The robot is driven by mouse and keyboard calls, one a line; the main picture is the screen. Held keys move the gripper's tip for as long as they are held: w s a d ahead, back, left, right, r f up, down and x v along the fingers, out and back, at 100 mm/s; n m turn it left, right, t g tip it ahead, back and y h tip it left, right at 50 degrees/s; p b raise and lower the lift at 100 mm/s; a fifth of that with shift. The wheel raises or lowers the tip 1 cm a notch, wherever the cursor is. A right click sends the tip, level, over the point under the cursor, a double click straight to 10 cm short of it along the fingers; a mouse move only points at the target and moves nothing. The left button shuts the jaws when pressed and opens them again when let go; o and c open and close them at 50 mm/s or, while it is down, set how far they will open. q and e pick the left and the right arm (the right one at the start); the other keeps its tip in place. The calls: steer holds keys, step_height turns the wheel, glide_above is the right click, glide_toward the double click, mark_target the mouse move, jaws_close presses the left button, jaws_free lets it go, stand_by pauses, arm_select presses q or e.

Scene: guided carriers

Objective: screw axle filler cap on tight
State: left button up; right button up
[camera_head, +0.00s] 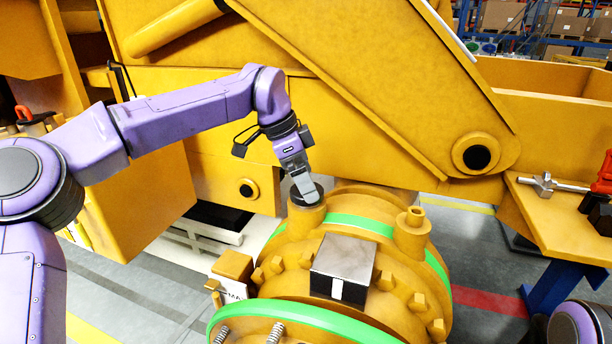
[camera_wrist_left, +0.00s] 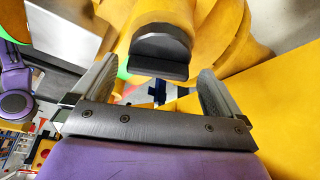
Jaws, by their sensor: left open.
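The dark round filler cap (camera_head: 304,196) sits on the yellow filler neck (camera_head: 308,217) on top of the axle housing (camera_head: 310,241). In the left wrist view the cap (camera_wrist_left: 160,60) shows edge-on below the neck (camera_wrist_left: 160,12). My left gripper (camera_head: 303,184) is right above the cap and partly covers it. In the left wrist view its fingers (camera_wrist_left: 157,72) are spread, one to each side of the cap, with gaps between. I cannot tell how tight the cap is. My right gripper is out of view.
A metal-topped block (camera_head: 345,258) sits on the axle housing. A second yellow neck (camera_head: 412,229) stands to the right. A large yellow machine arm (camera_head: 400,90) slopes behind. A yellow-topped bench (camera_head: 555,215) at right holds a metal tool (camera_head: 545,185) and a red item (camera_head: 603,175).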

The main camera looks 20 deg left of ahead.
arm_select(q)
steer(key=shift+w+d+f, duration=0.1)
steer(key=shift+d+f, duration=0.1)
steer(key=shift+f, duration=0.4)
steer(key=shift+c, duration=0.3)
